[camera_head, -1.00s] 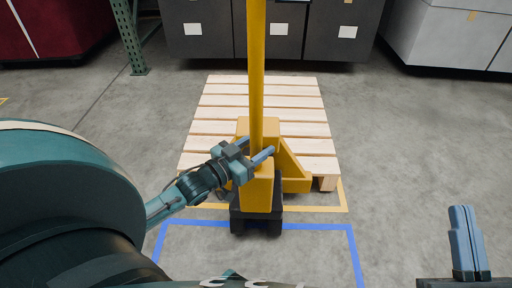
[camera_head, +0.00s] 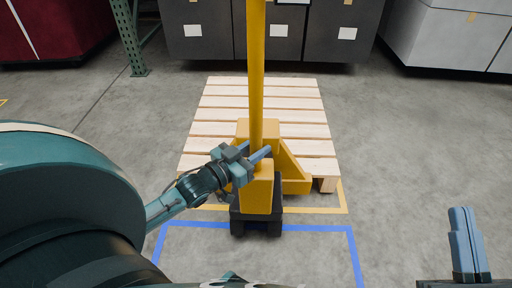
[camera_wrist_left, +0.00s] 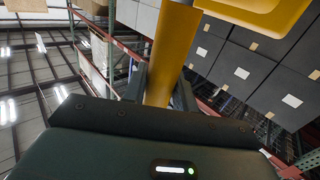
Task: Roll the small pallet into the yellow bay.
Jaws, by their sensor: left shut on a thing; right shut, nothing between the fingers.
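The small wooden pallet (camera_head: 222,129) lies flat on the floor in the middle of the head view. A yellow pallet jack (camera_head: 262,195) stands at its near side, its forks hidden under the slats. My left gripper (camera_head: 257,151) is shut on the jack's yellow upright pole (camera_head: 256,65). The pole also shows between the fingers in the left wrist view (camera_wrist_left: 170,55). My right gripper (camera_head: 465,240) is shut and empty at the lower right, apart from the jack.
A blue floor outline (camera_head: 310,228) lies in front of the jack. Dark strapped totes (camera_head: 270,35) stand behind the pallet, with a red one (camera_head: 60,30) at left and a pale one (camera_head: 450,40) at right. A green rack post (camera_head: 130,40) stands back left. Floor on the right is clear.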

